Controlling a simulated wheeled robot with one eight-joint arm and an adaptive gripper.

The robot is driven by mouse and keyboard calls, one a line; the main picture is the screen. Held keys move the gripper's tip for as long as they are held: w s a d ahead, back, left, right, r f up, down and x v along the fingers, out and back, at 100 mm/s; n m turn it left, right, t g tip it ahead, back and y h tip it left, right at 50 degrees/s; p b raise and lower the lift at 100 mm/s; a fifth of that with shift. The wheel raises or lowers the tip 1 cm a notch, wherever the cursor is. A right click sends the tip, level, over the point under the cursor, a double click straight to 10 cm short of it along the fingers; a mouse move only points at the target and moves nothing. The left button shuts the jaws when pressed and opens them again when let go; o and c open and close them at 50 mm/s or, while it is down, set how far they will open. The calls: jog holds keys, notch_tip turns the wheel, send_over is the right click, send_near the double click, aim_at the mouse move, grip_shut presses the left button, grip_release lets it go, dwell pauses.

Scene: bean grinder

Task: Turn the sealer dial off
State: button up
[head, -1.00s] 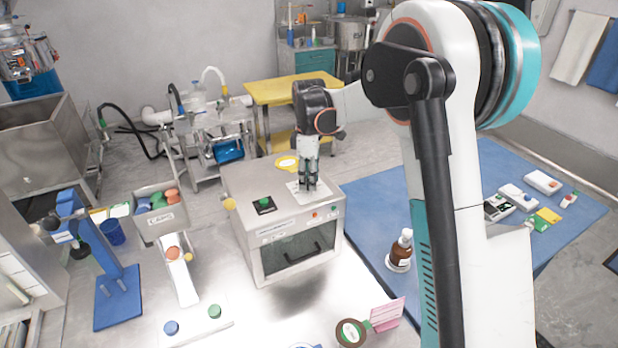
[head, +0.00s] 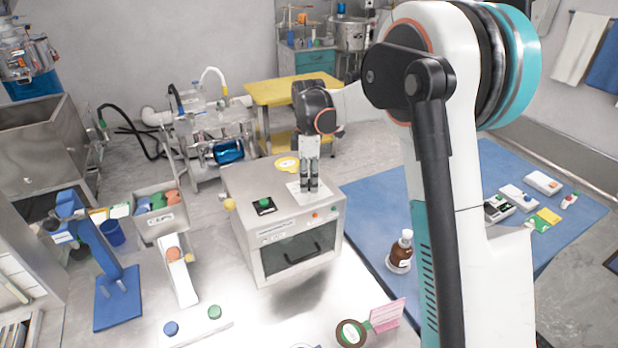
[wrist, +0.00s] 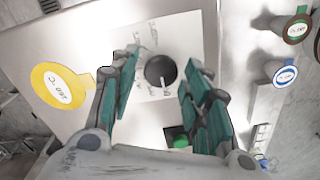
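The sealer (head: 290,235) is a steel box with a dark window and handle in front. A white plate (head: 293,190) lies on its top. The black round dial (wrist: 160,71) sits on this plate (wrist: 185,38) in the wrist view, with a white pointer mark towards the picture's bottom. The plate's small lettering is unreadable. My gripper (head: 310,188) points down over the plate and hides the dial in the head view. In the wrist view my gripper (wrist: 162,62) is open, its teal fingers on either side of the dial with gaps showing; contact is not visible.
A green button (head: 264,203) on a black base and a yellow round tag (head: 287,164) are on the sealer's top. A brown bottle (head: 401,250) stands to the right on the blue surface. A sorting bin (head: 160,222) is at left.

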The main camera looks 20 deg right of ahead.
aim_at(309, 182)
dwell(0.3)
notch_tip(309, 182, up, 12)
dwell(0.5)
jog(key=shift+s, duration=0.15)
jog(key=s+m+t+b, duration=0.45)
jog(key=s+m, duration=0.25)
jog(key=s, duration=1)
jog(key=s+f+m+t+b, duration=0.2)
jog(key=s+f+m+b, duration=0.3)
jog(key=s+f+m, duration=0.3)
jog(key=s+f, duration=0.4)
jog(key=s, duration=0.4)
jog(key=shift+d+t, duration=0.25)
jog(key=shift+t, duration=0.1)
